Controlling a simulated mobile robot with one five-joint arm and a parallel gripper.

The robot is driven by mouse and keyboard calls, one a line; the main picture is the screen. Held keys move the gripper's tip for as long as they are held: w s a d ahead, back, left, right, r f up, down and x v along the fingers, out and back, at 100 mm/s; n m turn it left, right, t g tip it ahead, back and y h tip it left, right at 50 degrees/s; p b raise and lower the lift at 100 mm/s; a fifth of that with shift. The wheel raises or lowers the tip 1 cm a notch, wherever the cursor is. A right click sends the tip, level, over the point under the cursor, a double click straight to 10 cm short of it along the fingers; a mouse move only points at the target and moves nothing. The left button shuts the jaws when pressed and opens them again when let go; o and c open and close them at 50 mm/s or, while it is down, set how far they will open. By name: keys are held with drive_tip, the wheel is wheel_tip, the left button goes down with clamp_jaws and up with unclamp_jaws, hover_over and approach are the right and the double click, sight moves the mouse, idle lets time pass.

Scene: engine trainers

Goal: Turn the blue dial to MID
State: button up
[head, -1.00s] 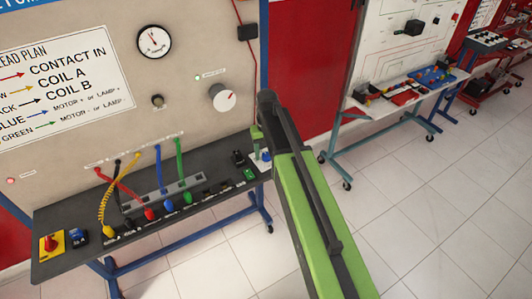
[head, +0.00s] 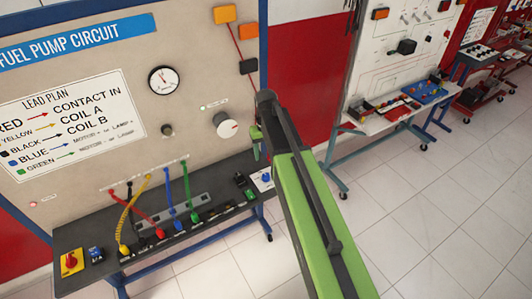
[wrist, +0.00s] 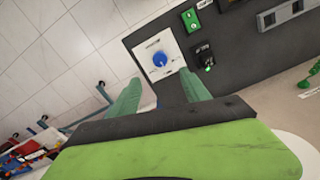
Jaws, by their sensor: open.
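The blue dial (head: 266,177) sits on a white plate at the right end of the dark bench. In the wrist view the blue dial (wrist: 159,59) shows on its white plate (wrist: 148,50), beyond and roughly between my fingertips. The markings on the plate are too small to read, so I cannot tell its setting. My gripper (wrist: 160,80) is open and empty, with its two green fingers spread and apart from the dial. In the head view my gripper (head: 256,140) is partly hidden by my arm, up and slightly left of the dial.
A green block (wrist: 191,20) and a black switch (wrist: 204,58) with a green light sit beside the plate. Colored cables (head: 172,195) plug into the bench further left. A large white knob (head: 227,125) stands out from the upright panel near my gripper.

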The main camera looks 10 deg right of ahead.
wheel_tip(320, 180, up, 5)
drive_tip(key=p, duration=0.3)
drive_tip(key=shift+f, duration=0.1)
drive_tip(key=shift+f, duration=0.15)
drive_tip(key=s+f+b, duration=0.2)
drive_tip(key=f+b, duration=0.1)
drive_tip(key=s+f+b, duration=0.2)
drive_tip(key=f+b, duration=0.2)
drive_tip(key=s+f+b, duration=0.2)
drive_tip(key=f+b, duration=0.2)
drive_tip(key=shift+s+a+f, duration=0.1)
drive_tip(key=shift+s, duration=0.3)
drive_tip(key=s+f+b, duration=0.1)
drive_tip(key=s+b, duration=0.1)
drive_tip(key=s, duration=0.5)
drive_tip(key=shift+s+f+m, duration=0.3)
drive_tip(key=shift+s, duration=0.1)
